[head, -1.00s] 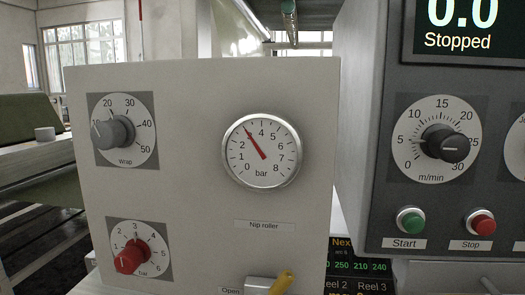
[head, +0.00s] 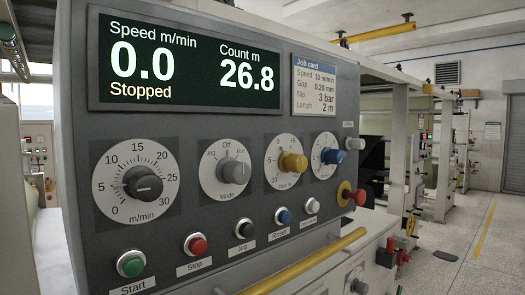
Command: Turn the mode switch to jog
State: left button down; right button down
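The mode switch (head: 233,172) is a grey knob on a pale round dial, in the middle of the dark control panel (head: 75,135). Its labels read Jog at upper left, Off at the top and Run at upper right, with Mode below. The knob's pointer seems to be near the top, by Off, but its exact direction is hard to make out. The display (head: 185,62) reads speed 0.0, Stopped, count 26.8. Neither of my grippers shows in the head view.
A black speed knob (head: 143,184) is left of the mode switch; yellow (head: 292,164) and blue (head: 333,156) knobs are right of it. Start (head: 131,264), Stop (head: 195,244) and Jog (head: 244,229) buttons sit below. A yellow bar (head: 305,263) crosses in front of the panel's lower edge.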

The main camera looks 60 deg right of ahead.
aim_at(229, 171)
jog(key=z, duration=2)
